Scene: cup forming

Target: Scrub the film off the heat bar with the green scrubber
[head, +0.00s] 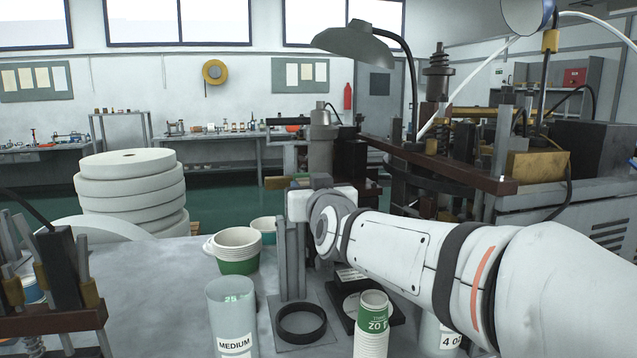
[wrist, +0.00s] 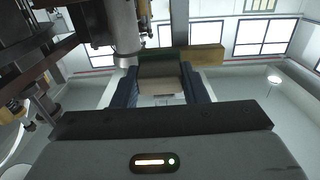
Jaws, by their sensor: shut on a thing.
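My gripper (wrist: 160,82) is shut on the green scrubber, a block with a tan body and a dark green face (wrist: 162,68), held between its two dark fingers. In the head view the green scrubber (head: 301,178) shows small at the end of my arm, with the fingers partly hidden by the wrist. A brass-coloured bar (wrist: 207,54), which looks like the heat bar, lies just beyond the green face; its end (head: 276,183) shows left of the scrubber in the head view. I cannot tell whether they touch. Any film is too small to make out.
A grey metal cylinder (wrist: 125,35) hangs close by the scrubber. The machine frame (head: 470,170) stands at the right.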

